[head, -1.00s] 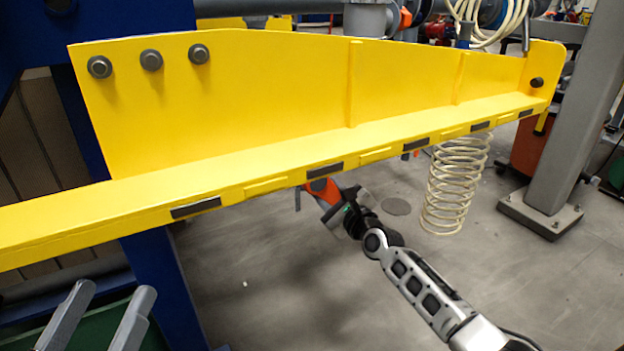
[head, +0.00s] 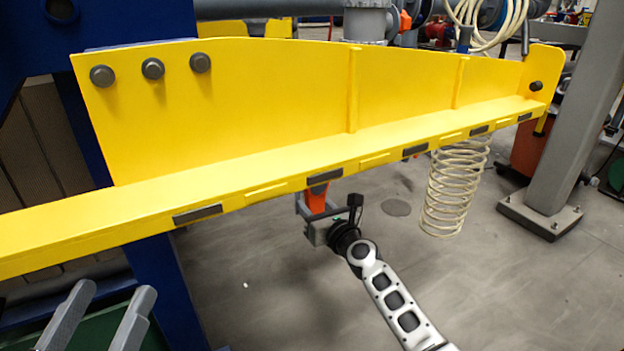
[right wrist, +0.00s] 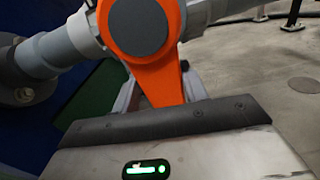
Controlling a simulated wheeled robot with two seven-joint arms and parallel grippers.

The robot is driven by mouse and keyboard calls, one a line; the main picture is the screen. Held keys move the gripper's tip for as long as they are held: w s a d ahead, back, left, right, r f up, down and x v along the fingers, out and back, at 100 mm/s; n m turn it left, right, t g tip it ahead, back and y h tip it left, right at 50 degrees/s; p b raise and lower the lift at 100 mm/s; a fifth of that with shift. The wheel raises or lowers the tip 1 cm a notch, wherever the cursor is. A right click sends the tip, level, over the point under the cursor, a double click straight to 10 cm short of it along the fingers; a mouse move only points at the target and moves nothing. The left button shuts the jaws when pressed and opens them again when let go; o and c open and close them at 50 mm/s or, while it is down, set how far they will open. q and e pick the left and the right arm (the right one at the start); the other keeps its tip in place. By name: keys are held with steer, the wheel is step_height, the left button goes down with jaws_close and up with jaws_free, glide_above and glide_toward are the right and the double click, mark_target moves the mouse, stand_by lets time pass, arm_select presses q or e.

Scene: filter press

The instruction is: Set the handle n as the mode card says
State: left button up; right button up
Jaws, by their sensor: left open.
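An orange handle (head: 315,197) shows just below the yellow beam in the head view, partly hidden by the beam. In the right wrist view the orange handle (right wrist: 160,55) is large and close, with a round grey hub, and narrows downward behind the gripper's dark front edge. My right gripper (head: 316,212) is right at the handle, its arm coming up from lower right. Its fingers are not clear, so I cannot tell whether they touch or enclose the handle. My left gripper is not in view. No mode card can be made out.
The yellow beam (head: 270,160) crosses the head view above my right gripper. Two grey bars (head: 68,316) stick up at lower left over a green surface. A coiled cream hose (head: 455,190) hangs right, before a grey post (head: 570,130). The floor between is clear.

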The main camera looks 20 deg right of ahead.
mark_target(316, 208)
steer(key=o, duration=0.3)
steer(key=shift+a, duration=0.4)
steer(key=shift+d, duration=0.15)
steer(key=shift+s+d, duration=0.1)
steer(key=shift+s, duration=0.25)
steer(key=s, duration=0.2)
steer(key=s+p, duration=0.1)
steer(key=s, duration=0.2)
steer(key=shift+s+d+p, duration=0.35)
steer(key=shift+s+p, duration=0.05)
steer(key=shift+s, duration=0.25)
